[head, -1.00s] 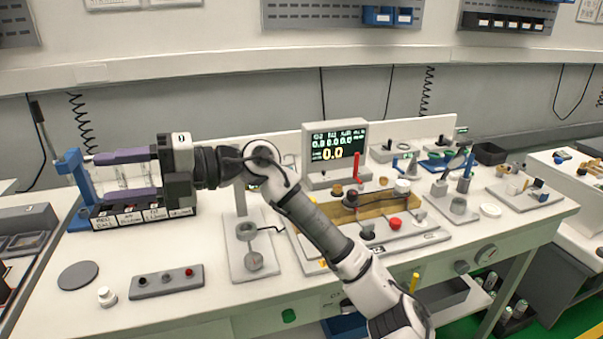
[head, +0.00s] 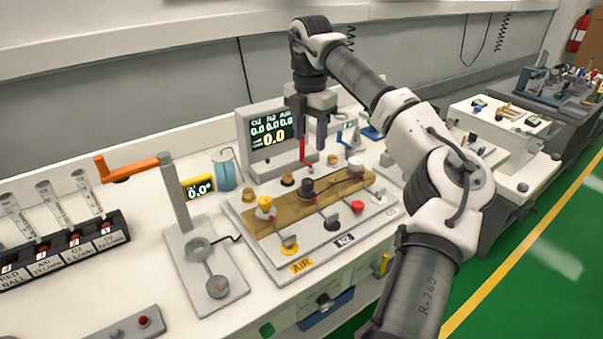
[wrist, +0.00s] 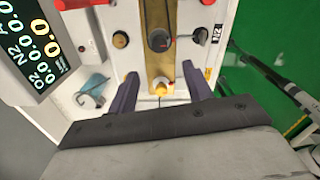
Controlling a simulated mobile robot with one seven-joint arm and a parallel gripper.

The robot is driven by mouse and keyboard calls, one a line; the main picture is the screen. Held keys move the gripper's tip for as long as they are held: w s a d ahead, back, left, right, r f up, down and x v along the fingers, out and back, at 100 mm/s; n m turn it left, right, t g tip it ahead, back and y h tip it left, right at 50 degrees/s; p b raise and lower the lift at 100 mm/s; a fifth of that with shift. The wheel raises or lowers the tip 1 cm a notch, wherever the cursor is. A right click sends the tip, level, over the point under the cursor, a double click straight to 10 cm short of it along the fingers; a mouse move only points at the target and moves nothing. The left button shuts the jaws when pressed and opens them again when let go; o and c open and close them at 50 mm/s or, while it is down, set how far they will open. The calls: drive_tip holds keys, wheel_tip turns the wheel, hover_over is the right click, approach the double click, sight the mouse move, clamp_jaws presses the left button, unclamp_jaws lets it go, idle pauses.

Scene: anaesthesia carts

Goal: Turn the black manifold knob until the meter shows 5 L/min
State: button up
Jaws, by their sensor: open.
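The black manifold knob (head: 306,189) stands on the tan manifold bar (head: 335,187), between a yellow-topped knob and a white one. In the wrist view the black knob (wrist: 159,40) lies beyond my fingertips, near the top. The meter screen (head: 270,130) stands behind the manifold and reads 0.0 in large yellow digits, with 0.0 in each smaller field. My gripper (head: 311,138) is open and empty, pointing down above the back of the manifold, apart from the knob. In the wrist view, my gripper's fingers (wrist: 161,92) frame the yellow-topped knob (wrist: 161,87) below them.
A red upright handle (head: 303,150) stands near my fingers. A red knob (head: 357,207) and several small valves sit on the front of the board.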

sight(308, 181)
wheel_tip(308, 181, down, 12)
drive_tip(key=shift+a+p, duration=0.1)
drive_tip(key=shift+p, duration=1.05)
drive_tip(key=c, duration=1)
